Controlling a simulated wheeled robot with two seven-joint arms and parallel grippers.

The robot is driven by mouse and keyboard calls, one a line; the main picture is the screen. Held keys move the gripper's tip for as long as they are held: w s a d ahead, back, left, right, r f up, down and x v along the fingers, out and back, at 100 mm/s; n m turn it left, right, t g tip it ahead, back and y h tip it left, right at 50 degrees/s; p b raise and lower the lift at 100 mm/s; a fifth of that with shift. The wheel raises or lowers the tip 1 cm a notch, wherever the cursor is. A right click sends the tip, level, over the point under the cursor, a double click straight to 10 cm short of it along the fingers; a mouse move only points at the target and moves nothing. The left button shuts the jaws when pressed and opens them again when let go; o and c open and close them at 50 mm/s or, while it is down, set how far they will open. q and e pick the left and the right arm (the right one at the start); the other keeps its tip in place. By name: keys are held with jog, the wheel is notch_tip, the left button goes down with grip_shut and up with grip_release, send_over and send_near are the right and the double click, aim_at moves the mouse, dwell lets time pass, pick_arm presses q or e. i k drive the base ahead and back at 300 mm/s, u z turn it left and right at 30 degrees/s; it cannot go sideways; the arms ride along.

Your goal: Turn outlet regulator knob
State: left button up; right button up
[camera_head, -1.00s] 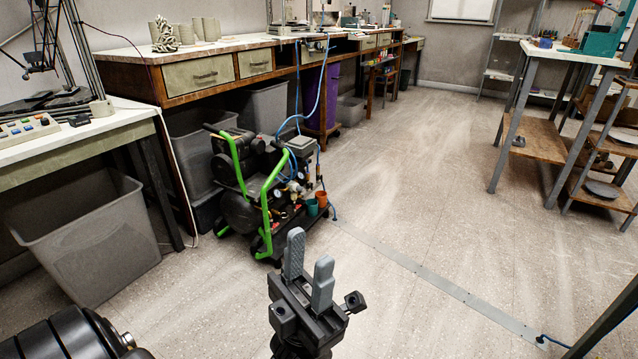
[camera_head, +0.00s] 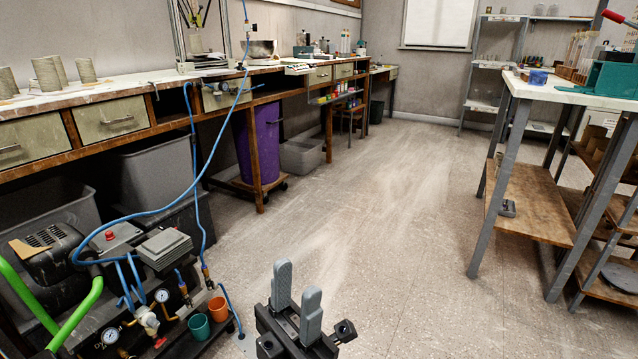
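The air compressor (camera_head: 62,285) with a green tube handle stands on the floor at the lower left, partly cut off by the picture edge. Its front carries two round gauges, one higher (camera_head: 162,295) and one lower (camera_head: 110,335), around pale and brass fittings (camera_head: 147,318). I cannot tell for sure which small part there is the outlet regulator knob. A red button (camera_head: 110,235) sits on top. My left gripper (camera_head: 297,281) points up at bottom centre, its grey fingers apart and empty. It shows to the right of the compressor, not touching it. My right gripper is not in view.
A blue hose (camera_head: 190,200) rises from the compressor to the long workbench (camera_head: 150,125) behind. Teal (camera_head: 199,327) and orange (camera_head: 218,309) cups sit at the compressor's right side. A purple bin (camera_head: 258,145) stands under the bench. A metal-legged table (camera_head: 490,190) is at right; the floor between is clear.

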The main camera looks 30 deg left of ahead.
aim_at(152, 322)
jog(key=i, duration=1.9)
jog(key=u, duration=2.45)
